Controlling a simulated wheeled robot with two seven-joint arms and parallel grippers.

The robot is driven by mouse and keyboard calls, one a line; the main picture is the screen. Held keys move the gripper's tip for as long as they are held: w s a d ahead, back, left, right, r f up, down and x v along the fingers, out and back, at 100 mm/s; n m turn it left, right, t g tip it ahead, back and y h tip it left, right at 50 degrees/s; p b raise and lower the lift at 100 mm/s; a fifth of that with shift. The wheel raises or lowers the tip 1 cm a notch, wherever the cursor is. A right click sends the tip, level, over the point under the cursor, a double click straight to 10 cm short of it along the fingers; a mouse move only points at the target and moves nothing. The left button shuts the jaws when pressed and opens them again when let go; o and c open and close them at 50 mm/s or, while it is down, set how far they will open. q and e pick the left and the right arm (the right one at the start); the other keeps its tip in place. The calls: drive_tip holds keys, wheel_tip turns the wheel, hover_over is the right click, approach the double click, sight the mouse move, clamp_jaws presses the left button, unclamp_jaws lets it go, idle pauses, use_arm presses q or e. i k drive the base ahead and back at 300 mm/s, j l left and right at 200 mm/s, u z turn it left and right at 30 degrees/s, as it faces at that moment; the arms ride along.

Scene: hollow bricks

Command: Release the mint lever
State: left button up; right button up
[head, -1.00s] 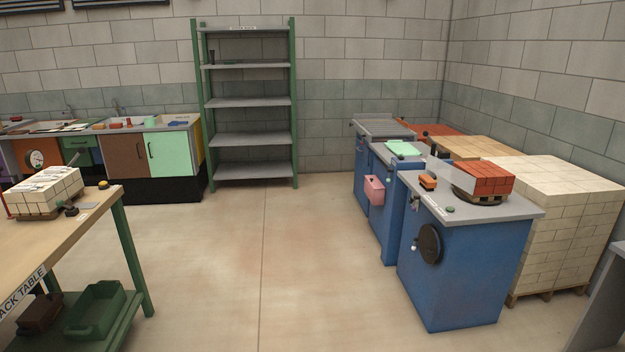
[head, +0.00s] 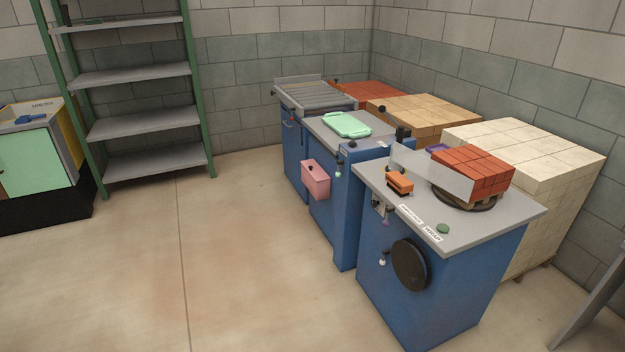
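A small lever with a pale mint knob (head: 338,174) hangs on the front of the middle blue machine (head: 345,215), just right of a pink box. It is small in the head view, and I cannot tell its exact position. A mint-green tray or plate (head: 347,124) lies on top of the same machine. Neither of my grippers is in view.
The nearer blue cabinet (head: 440,290) bears red bricks (head: 473,170), an orange block (head: 400,182) and a black wheel (head: 410,264). The pink box (head: 316,179) juts out. A green-posted shelf (head: 140,122) stands at the left. The floor (head: 240,260) before the machines is clear.

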sight(338, 174)
drive_tip(key=i+j+z, duration=0.25)
drive_tip(key=i, duration=0.2)
drive_tip(key=i+l+u, duration=0.1)
drive_tip(key=i+u, duration=0.25)
drive_tip(key=i, duration=1.5)
